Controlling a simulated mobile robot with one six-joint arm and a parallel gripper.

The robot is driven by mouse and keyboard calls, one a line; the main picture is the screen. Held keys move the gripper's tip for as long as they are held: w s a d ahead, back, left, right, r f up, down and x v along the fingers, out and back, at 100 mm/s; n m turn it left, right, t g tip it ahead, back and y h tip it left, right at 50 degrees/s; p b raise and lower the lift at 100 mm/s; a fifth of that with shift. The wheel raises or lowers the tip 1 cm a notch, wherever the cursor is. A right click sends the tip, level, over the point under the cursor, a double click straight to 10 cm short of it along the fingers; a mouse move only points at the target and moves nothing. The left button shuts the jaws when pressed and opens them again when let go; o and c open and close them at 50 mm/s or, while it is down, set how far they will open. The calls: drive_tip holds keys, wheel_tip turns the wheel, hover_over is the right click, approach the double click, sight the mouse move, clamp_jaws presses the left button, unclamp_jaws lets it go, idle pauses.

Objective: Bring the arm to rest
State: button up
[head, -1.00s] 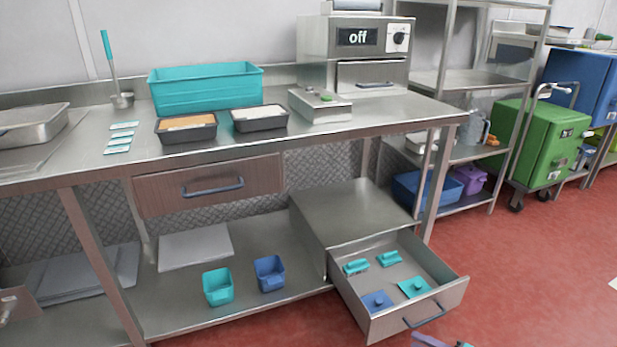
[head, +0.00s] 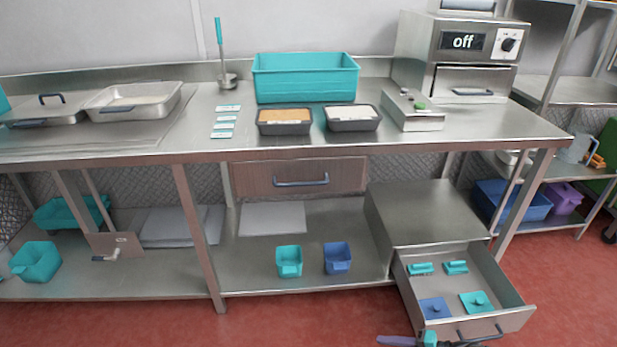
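Only a small purple, teal and dark piece (head: 405,341), which looks like part of my arm, shows at the bottom edge of the head view. It lies in front of the open lower drawer (head: 508,318), close to the drawer's handle in the picture. The rest of my arm is out of frame. I cannot make out my gripper or its fingers, nor whether it holds anything.
The steel bench (head: 400,143) carries a teal tub (head: 305,78), two filled dark trays (head: 284,122) and a machine reading "off" (head: 463,42). The open drawer, holding several teal and blue items, juts over the red floor. Its upper drawer (head: 300,180) is shut.

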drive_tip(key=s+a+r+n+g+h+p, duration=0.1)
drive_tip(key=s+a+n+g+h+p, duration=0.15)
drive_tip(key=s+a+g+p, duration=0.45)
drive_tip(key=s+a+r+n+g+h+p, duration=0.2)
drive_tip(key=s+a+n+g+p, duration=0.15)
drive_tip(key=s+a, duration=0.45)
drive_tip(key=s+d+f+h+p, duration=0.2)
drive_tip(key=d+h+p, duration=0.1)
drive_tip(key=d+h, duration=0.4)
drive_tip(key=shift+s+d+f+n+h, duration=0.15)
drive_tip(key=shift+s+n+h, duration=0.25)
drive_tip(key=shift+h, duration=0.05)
